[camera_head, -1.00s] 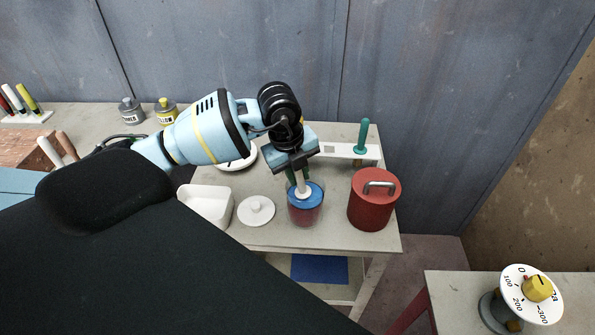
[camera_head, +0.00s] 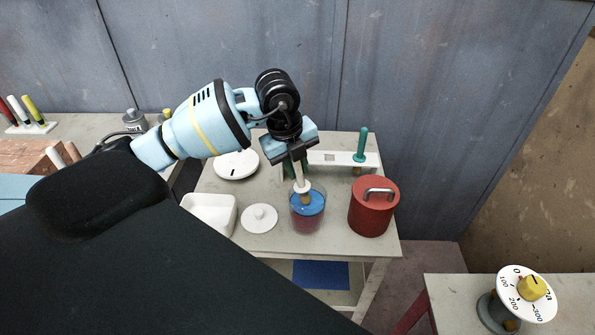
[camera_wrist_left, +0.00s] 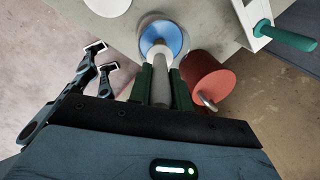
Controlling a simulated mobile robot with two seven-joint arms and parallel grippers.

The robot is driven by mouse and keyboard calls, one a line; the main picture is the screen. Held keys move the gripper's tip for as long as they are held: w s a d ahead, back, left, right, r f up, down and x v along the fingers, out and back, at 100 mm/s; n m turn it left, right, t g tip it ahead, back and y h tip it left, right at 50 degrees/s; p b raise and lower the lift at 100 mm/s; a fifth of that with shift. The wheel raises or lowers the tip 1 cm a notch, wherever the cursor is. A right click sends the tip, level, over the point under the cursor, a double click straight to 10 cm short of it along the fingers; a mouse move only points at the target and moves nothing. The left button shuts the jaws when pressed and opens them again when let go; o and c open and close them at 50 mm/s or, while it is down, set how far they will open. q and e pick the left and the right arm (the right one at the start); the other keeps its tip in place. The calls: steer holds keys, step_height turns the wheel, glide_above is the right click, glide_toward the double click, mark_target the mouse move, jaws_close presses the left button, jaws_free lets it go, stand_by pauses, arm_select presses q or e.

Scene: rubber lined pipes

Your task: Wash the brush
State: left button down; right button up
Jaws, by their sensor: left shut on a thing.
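My left gripper (camera_head: 295,163) is shut on the brush (camera_head: 302,184), holding it nearly upright by its pale handle. The brush's brown bristle end shows below a white collar, at the mouth of a clear jar (camera_head: 307,222). The jar has a blue surface inside and a reddish lower part. I cannot tell whether the bristle tip touches the blue. In the left wrist view the gripper's green fingers (camera_wrist_left: 164,88) hold the grey handle (camera_wrist_left: 160,68), and the pale collar covers part of the blue jar (camera_wrist_left: 172,33).
A red lidded pot (camera_head: 372,212) stands right of the jar. A white lid (camera_head: 259,217) and white tray (camera_head: 208,214) stand left. Behind are a white dial scale (camera_head: 236,165) and a rack with a green-handled tool (camera_head: 361,145). A yellow-knob dial (camera_head: 533,288) is far right.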

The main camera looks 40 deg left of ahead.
arm_select(q)
steer(key=shift+s+a+r, duration=0.1)
steer(key=shift+s+r, duration=0.1)
steer(key=shift+r, duration=0.85)
steer(key=shift+s+a+r, duration=0.1)
steer(key=shift+s+r, duration=0.05)
steer(key=shift+r, duration=0.9)
